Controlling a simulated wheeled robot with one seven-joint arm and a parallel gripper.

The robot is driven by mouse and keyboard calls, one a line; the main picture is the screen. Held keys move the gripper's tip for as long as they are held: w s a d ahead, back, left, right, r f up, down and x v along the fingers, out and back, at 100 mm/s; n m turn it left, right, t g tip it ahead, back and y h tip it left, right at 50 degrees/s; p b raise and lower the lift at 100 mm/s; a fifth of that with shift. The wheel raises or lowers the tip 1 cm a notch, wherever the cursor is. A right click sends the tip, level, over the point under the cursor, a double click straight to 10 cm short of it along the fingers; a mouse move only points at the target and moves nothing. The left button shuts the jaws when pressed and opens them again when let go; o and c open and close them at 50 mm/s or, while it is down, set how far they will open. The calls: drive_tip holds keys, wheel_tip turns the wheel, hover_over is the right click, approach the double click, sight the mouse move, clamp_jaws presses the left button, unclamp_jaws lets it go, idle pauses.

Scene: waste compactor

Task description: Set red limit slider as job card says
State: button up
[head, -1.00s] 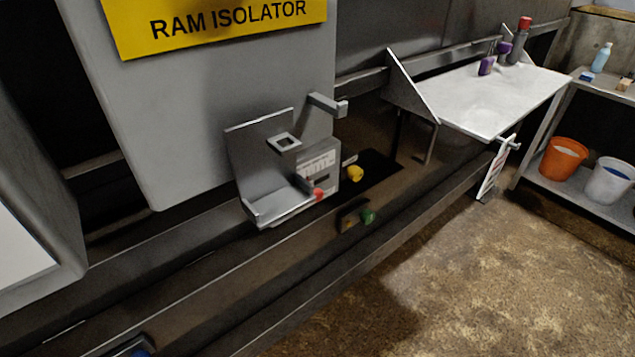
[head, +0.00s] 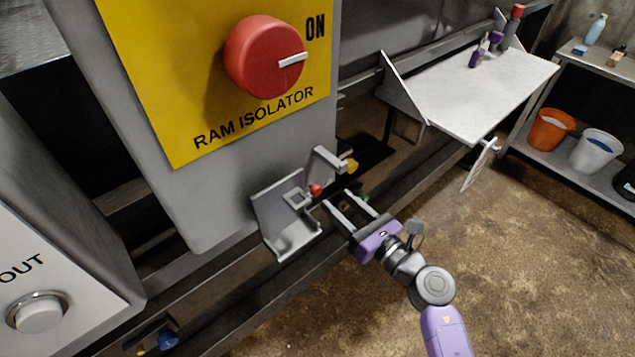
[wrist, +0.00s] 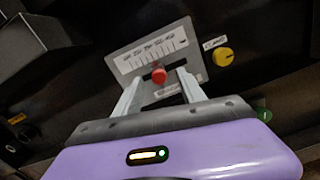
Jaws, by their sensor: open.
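The red slider knob (head: 315,190) is at the lower edge of the grey isolator cabinet, beside a metal bracket. In the wrist view the red knob (wrist: 159,75) sits at a slot on a pale scale plate (wrist: 150,52), below a row of marks too small to read. My gripper (head: 339,198) is open and points at the plate. In the wrist view its fingers (wrist: 159,77) lie to the left and right of the knob with gaps; contact is not visible. A white card (head: 480,167) hangs by the shelf table; its print is unreadable and I cannot tell if it is the job card.
A yellow knob (wrist: 223,57) is right of the plate, and a green knob (wrist: 264,115) lower right. The metal bracket (head: 285,215) stands out left of the slider. A large red isolator switch (head: 265,57) is above. The floor at right is clear.

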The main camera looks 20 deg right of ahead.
sight(319, 192)
drive_tip(key=shift+w+a+f+n+y, duration=0.15)
drive_tip(key=shift+w+a+n, duration=0.35)
drive_tip(key=shift+w, duration=0.7)
drive_tip(key=shift+w+a+f+n+y, duration=0.15)
drive_tip(key=shift+w+a+n, duration=0.3)
drive_tip(key=shift+w, duration=0.7)
drive_tip(key=shift+w+a+f+n, duration=0.3)
drive_tip(key=shift+w+a, duration=0.25)
drive_tip(key=shift+w, duration=0.65)
drive_tip(key=shift+r, duration=0.1)
drive_tip(key=shift+c, duration=0.5)
clamp_jaws()
